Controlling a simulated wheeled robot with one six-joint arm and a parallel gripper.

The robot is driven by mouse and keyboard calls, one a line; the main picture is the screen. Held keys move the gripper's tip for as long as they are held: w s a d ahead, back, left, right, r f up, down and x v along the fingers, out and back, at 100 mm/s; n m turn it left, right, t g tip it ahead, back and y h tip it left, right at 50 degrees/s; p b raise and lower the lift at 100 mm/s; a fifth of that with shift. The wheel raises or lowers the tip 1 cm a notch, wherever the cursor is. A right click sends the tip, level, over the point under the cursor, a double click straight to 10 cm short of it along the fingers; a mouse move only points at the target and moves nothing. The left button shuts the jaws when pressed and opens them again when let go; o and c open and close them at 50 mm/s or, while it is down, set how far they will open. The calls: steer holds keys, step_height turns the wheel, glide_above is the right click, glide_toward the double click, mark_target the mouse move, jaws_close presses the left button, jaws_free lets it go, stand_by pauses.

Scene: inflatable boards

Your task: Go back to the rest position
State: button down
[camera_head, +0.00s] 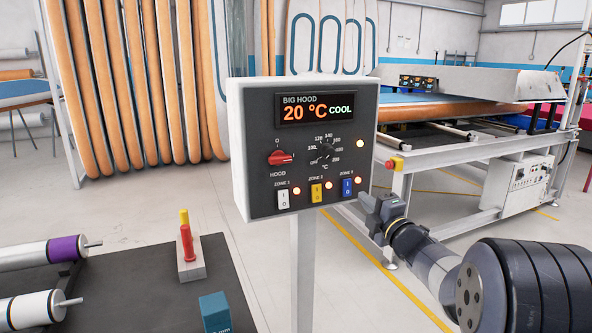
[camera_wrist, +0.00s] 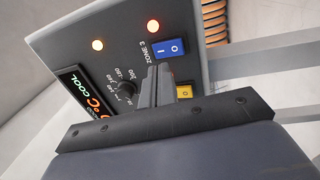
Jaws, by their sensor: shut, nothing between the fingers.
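My gripper (camera_head: 374,207) is shut and empty, at the lower right edge of the control box (camera_head: 247,155), close to the blue zone 3 switch (camera_head: 347,187). In the wrist view my gripper's fingers (camera_wrist: 158,72) point at the panel, between the blue switch (camera_wrist: 167,48) and the dial (camera_wrist: 124,88), and partly cover the yellow switch (camera_wrist: 184,93). I cannot tell whether they touch the panel. The display (camera_head: 316,109) reads "BIG HOOD 20 °C COOL". The red hood knob (camera_head: 281,158) and white zone 1 switch (camera_head: 283,199) also show. Several lamps glow orange.
The box stands on a pale post (camera_head: 303,270). A dark table (camera_head: 130,295) at lower left holds rollers, a block with red and yellow pegs (camera_head: 187,252) and a teal block (camera_head: 214,312). A large press machine (camera_head: 450,110) stands behind at right. Boards (camera_head: 135,85) lean at the back.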

steer(key=v, duration=0.4)
steer(key=shift+s, duration=0.15)
